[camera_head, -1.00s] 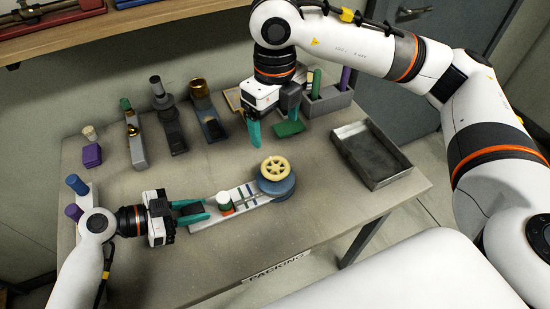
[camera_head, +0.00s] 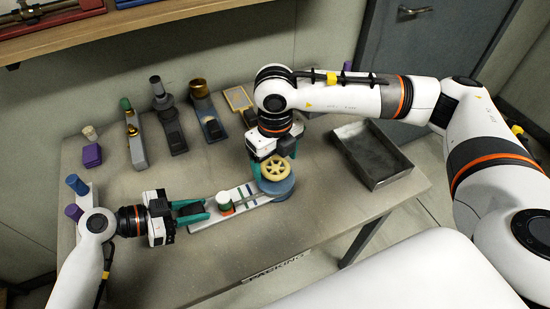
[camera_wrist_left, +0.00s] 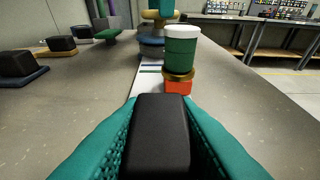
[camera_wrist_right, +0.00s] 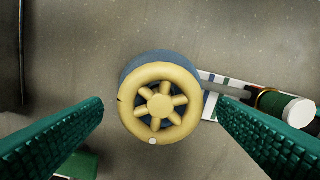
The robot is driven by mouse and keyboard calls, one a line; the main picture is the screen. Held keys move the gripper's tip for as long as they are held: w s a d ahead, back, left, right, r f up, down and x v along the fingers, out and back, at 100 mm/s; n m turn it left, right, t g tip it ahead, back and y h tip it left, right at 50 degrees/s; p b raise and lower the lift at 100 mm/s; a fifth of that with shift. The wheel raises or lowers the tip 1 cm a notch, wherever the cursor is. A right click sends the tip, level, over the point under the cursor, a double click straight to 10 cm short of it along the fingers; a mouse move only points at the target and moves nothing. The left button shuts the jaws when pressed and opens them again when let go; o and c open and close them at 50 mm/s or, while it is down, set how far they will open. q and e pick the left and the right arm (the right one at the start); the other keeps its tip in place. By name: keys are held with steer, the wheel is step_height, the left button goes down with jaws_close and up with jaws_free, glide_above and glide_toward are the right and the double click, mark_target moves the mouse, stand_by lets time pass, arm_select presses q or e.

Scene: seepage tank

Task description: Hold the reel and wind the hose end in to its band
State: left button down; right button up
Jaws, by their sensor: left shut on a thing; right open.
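The reel is a blue drum (camera_head: 277,190) topped by a yellow spoked wheel (camera_head: 274,174), at the right end of a white base plate (camera_head: 244,195) with green and blue stripes. A grey strip (camera_wrist_right: 222,88), perhaps the hose, runs from the drum along the plate; its end is not clear. A green cylinder with a white top (camera_wrist_left: 182,48) stands on the plate in a brass ring over an orange block. My left gripper (camera_head: 203,211) is shut on the black block (camera_wrist_left: 160,135) at the plate's left end. My right gripper (camera_wrist_right: 160,105) is open above the wheel, fingers either side, apart from it.
A grey open tray (camera_head: 371,154) stands to the right of the reel. Several small fixtures stand along the back, including one with a gold top (camera_head: 199,88) and a purple block (camera_head: 91,155). The table front is clear around the "PACKING" label (camera_head: 275,266).

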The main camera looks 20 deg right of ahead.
steer(key=shift+f, duration=0.15)
steer(key=c, duration=1)
steer(key=shift+n, duration=0.3)
steer(key=n, duration=0.4)
steer(key=shift+n, duration=0.3)
steer(key=n, duration=1)
steer(key=shift+n, duration=0.4)
steer(key=n, duration=0.5)
steer(key=shift+s+n, duration=0.1)
steer(key=shift+n, duration=0.2)
